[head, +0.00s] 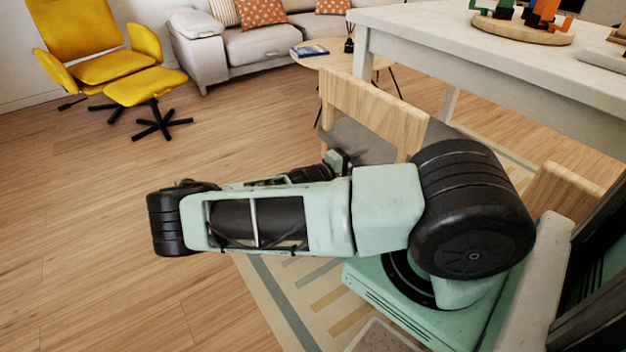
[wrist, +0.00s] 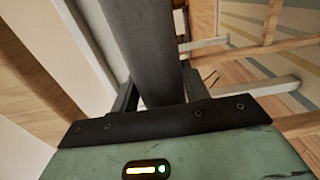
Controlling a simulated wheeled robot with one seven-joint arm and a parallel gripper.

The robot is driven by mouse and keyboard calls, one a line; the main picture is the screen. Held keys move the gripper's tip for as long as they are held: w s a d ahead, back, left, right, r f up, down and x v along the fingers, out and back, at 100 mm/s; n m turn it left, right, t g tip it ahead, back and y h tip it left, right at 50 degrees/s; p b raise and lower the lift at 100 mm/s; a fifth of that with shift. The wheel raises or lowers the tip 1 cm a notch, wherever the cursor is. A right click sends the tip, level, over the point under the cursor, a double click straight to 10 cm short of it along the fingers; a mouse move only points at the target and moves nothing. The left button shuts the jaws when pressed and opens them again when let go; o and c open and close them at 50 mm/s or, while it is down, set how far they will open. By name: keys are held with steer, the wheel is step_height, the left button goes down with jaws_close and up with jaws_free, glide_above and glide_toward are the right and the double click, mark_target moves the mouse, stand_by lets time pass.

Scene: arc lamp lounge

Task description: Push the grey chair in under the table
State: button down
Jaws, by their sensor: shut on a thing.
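The grey chair, with a grey seat (head: 368,148) and a pale wooden backrest (head: 362,108), stands at the near side of the white table (head: 480,48). Its backrest is outside the table's edge. My arm crosses in front and hides its lower part. My gripper (head: 338,160) is at the chair's seat, partly hidden by my arm. In the wrist view, the gripper (wrist: 158,98) has a flat grey part of the chair (wrist: 146,45) between its fingers and is shut on it. I cannot tell exactly which edge is held.
Another wooden chair back (head: 565,190) stands at the right, close to my body. A round side table (head: 330,56), a sofa (head: 255,45) and a yellow armchair with footstool (head: 145,88) stand farther back. The wooden floor at left is clear. A striped rug (head: 275,290) lies below.

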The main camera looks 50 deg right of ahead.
steer(key=shift+s+d+f, duration=0.15)
steer(key=shift+s+f, duration=0.05)
steer(key=shift+f, duration=0.1)
steer(key=c, duration=0.6)
jaws_free()
steer(key=shift+w+r, duration=0.1)
steer(key=shift+r, duration=0.1)
steer(key=v, duration=1.2)
steer(key=shift+a+r, duration=0.1)
steer(key=shift+a, duration=0.15)
